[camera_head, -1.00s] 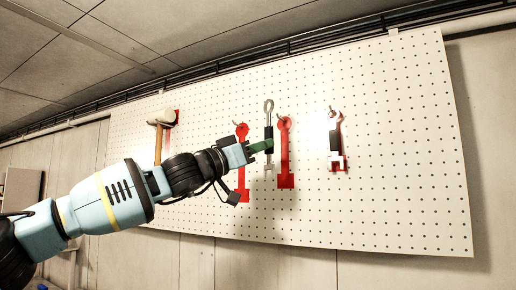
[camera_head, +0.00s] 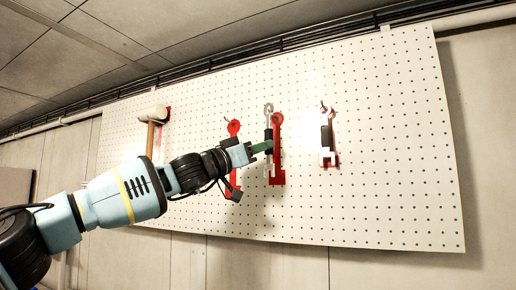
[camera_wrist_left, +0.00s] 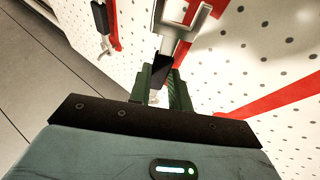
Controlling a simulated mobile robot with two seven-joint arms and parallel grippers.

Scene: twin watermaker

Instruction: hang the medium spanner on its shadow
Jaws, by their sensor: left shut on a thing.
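The spanner (camera_head: 269,110) is grey with a black grip and hangs upright in my left gripper (camera_head: 266,146), ring end up. The gripper is shut on the black grip, which also shows in the left wrist view (camera_wrist_left: 161,70) between the green fingers (camera_wrist_left: 163,88). In the head view the spanner overlaps the left edge of a red shadow (camera_head: 278,160), with its ring above and left of that shadow's hook. I cannot tell whether it touches the board. Another bare red shadow (camera_head: 233,129) is partly hidden behind my left gripper. My right gripper is not in view.
Another spanner (camera_head: 327,139) with a black grip hangs on a red shadow to the right. The board right of the hung spanner is bare.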

